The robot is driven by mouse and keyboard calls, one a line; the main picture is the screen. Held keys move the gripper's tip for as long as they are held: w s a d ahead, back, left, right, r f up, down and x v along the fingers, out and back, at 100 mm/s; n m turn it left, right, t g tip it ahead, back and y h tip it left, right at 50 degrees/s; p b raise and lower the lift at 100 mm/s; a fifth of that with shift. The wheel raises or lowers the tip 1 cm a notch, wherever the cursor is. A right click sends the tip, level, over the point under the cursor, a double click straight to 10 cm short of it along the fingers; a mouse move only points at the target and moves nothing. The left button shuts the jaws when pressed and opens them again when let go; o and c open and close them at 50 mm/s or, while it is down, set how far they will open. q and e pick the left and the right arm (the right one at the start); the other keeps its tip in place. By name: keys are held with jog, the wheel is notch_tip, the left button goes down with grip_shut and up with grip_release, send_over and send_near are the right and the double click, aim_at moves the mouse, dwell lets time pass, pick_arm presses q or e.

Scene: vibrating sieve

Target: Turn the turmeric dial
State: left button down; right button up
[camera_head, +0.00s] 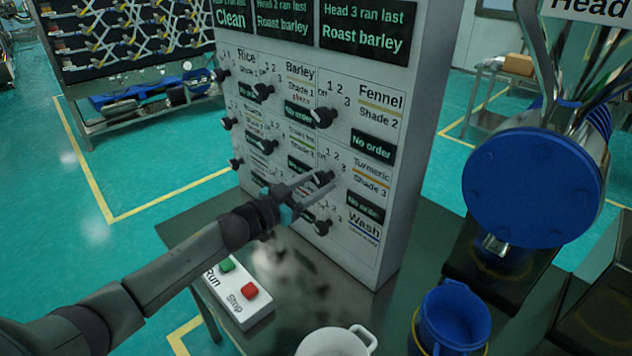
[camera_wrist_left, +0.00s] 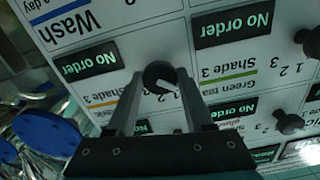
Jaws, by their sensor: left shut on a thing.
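The turmeric dial (camera_head: 324,178) is a small black knob on the grey-white panel, left of the label "Turmeric Shade 3". My left gripper (camera_head: 328,182) reaches it from the left and is shut on it. In the left wrist view the picture is upside down, and the turmeric dial (camera_wrist_left: 158,74) sits between the two fingertips of my left gripper (camera_wrist_left: 158,82). A pale pointer mark shows on its face, toward the printed numbers, which the fingers partly cover. My right gripper is out of view.
The fennel dial (camera_head: 323,117) is above and the wash dial (camera_head: 322,228) is close below my fingers. A box with green and red buttons (camera_head: 238,290), a white mug (camera_head: 335,342) and a blue cup (camera_head: 452,318) stand in front. A blue round sieve head (camera_head: 530,188) is at right.

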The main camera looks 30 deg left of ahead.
pick_arm(q)
jog(key=m, duration=0.3)
jog(key=shift+m+p, duration=0.3)
jog(key=shift+m, duration=1.2)
jog(key=shift+c, duration=1.5)
grip_release()
jog(key=p+v, duration=0.1)
jog(key=v, duration=1.4)
jog(key=shift+s+a, duration=0.15)
